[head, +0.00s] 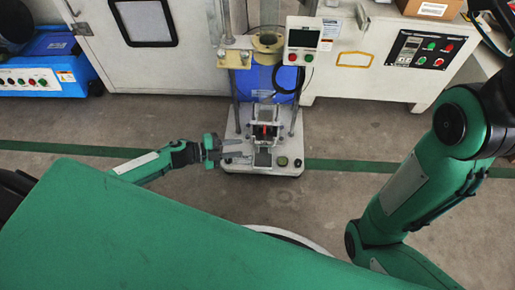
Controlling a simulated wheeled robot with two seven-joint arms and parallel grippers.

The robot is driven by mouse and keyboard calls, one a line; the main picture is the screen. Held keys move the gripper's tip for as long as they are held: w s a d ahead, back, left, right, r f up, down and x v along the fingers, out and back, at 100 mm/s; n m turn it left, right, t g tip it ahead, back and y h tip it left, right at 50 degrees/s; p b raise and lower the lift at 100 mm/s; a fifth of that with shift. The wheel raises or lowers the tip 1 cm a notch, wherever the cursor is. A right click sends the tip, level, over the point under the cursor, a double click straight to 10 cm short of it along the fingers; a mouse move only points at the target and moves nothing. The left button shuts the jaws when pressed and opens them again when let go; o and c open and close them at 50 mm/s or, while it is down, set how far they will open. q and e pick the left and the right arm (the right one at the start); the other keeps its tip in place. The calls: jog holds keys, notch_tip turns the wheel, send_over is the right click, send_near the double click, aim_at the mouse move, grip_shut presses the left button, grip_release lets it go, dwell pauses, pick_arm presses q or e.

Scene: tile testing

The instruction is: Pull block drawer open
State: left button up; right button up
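The testing machine (238,165) stands on the floor in the middle of the head view, with a pale base and upright posts. A small block assembly (265,115) sits at its centre. A dark grey piece (263,157), which looks like the front of the block drawer, sticks out below it toward me. My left gripper (243,149) reaches in from the left over the left side of the base. Its two fingers look apart, with nothing seen between them. The fingertips are just left of the grey piece; I cannot tell whether they touch it. My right gripper is out of view.
A display box (304,36) is fixed at the machine's upper right, and a blue container (285,78) is behind the posts. A white cabinet with a control panel (424,50) stands back right, and a blue unit (45,60) back left. The floor in front is clear.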

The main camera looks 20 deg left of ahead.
aim_at(257, 145)
pick_arm(q)
jog(key=b+x, duration=0.3)
jog(key=x, duration=0.5)
jog(key=shift+w+d, duration=0.15)
jog(key=shift+d, duration=0.05)
grip_shut()
